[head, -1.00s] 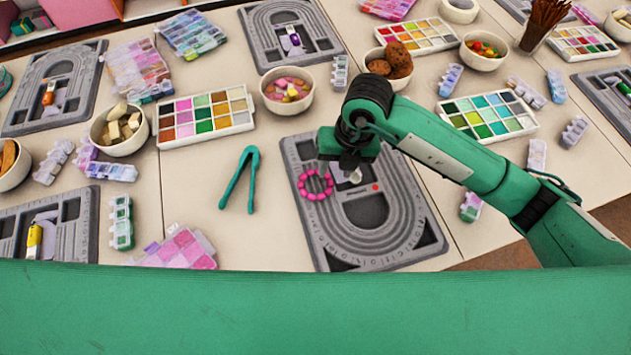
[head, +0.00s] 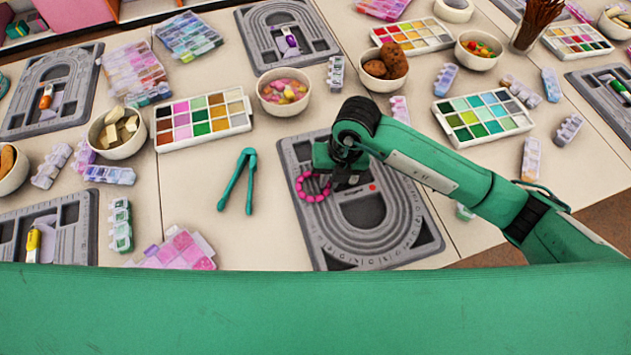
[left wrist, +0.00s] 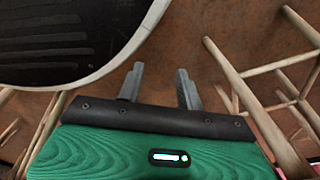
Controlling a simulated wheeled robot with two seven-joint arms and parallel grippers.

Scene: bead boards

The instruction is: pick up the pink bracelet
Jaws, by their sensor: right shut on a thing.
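The pink bracelet (head: 300,188), a ring of round beads, is at the upper left part of the grey bead board (head: 410,240) in the middle of the table. My right gripper (head: 331,183) is at the right side of the bracelet, shut on it; the fingers and that part of the ring are partly hidden by the gripper's body. My left gripper (left wrist: 158,84) shows only in the left wrist view. Its two fingers are apart with nothing between them, above a brown floor.
Green tweezers (head: 238,182) lie left of the board. A bowl of pink and yellow pieces (head: 283,105) and a bead palette (head: 160,147) stand behind. A second palette (head: 478,142) is to the right, beyond my right arm. Chair legs (left wrist: 238,84) show near the left gripper.

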